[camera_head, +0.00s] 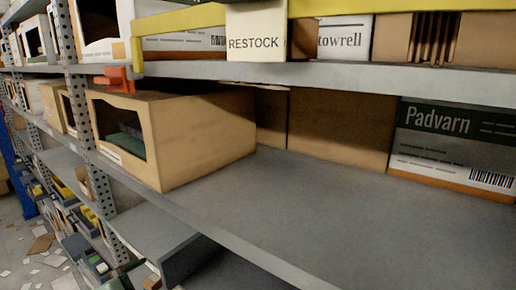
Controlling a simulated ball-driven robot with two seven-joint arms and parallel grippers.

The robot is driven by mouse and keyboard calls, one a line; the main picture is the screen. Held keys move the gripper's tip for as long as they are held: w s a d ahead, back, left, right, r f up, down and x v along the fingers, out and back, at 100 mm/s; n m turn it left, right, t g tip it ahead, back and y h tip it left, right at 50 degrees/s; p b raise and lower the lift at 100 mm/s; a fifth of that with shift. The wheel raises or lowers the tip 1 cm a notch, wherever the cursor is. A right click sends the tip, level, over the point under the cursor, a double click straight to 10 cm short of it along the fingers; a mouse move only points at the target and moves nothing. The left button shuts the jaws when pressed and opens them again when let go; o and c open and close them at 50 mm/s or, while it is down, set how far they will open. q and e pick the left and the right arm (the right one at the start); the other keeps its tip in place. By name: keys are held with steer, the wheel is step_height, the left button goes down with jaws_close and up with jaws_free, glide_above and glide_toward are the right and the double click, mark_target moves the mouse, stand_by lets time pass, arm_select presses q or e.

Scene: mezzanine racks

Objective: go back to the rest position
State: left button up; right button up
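Neither of my grippers shows in the head view, and no part of my arms can be made out for sure. The view is filled by a grey metal rack. A wide grey shelf (330,225) runs across the middle. An open-fronted cardboard box (205,140) stands on its left part, with something dark green inside. A green and white box marked Padvarn (450,145) stands at the back right.
A white RESTOCK sign (255,32) hangs by a yellow rail (400,6) at the upper shelf. An orange piece (118,79) sits by the perforated upright (68,50). Litter lies on the floor (40,262) at lower left. The middle shelf's front right is bare.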

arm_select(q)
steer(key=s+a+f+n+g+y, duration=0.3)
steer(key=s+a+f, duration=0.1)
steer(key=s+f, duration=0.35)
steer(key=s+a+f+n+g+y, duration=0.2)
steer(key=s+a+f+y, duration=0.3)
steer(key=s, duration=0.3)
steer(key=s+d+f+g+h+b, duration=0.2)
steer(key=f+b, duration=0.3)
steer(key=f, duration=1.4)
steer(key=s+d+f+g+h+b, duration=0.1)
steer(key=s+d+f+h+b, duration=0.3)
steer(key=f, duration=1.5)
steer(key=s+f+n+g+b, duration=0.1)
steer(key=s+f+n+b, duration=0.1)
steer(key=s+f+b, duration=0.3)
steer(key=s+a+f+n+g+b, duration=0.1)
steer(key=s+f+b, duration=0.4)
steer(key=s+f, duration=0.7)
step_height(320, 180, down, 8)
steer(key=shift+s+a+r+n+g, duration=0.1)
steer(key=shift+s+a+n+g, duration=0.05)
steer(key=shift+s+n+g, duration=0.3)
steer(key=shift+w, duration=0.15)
